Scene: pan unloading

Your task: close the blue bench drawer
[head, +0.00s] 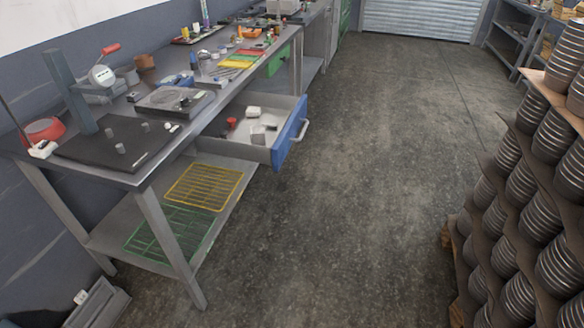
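The blue bench drawer (290,131) is pulled open from under the steel workbench (140,178). Its blue front has a light handle (300,131) facing right, toward the open floor. Inside the drawer lie a red cup-like item (231,123), a white item (253,112) and a few small pale items. Neither of my grippers shows in the head view.
A green drawer front (278,60) sits farther along the bench. Below are a yellow rack (204,187) and a green rack (168,234) on the lower shelf. Stacked dark pans (520,185) stand at right. The concrete floor (370,150) between is clear.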

